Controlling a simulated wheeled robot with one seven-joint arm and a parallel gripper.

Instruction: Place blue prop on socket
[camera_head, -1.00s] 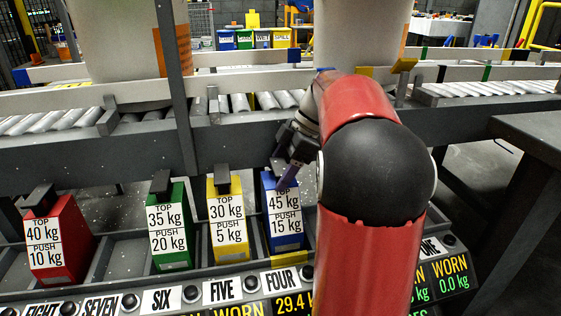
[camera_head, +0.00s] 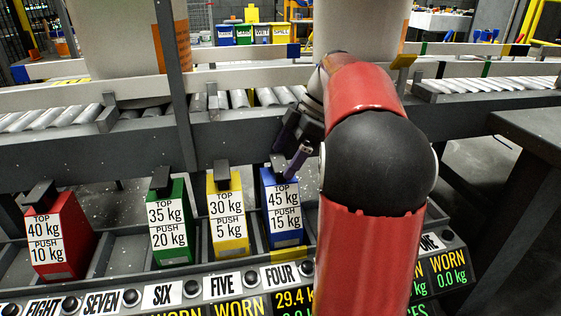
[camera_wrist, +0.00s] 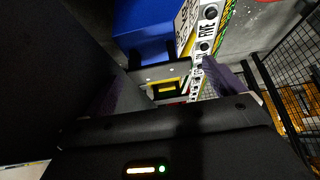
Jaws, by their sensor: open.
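The blue prop (camera_head: 281,215), labelled "TOP 45 kg, PUSH 15 kg", stands upright in the grey rack behind the FOUR label. My gripper (camera_head: 291,160) is open, close by the prop's dark top handle, and partly hides it. In the wrist view the blue prop (camera_wrist: 145,25) is at the top, beyond the two purple fingers, and nothing is seen held between them. My arm hides the rack right of the blue prop.
A yellow prop (camera_head: 228,220), a green prop (camera_head: 170,228) and a red prop (camera_head: 60,240) stand in the rack to the left. Behind is a roller conveyor (camera_head: 240,98) with large pale pails (camera_head: 115,45). A grey table (camera_head: 535,125) is at the right.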

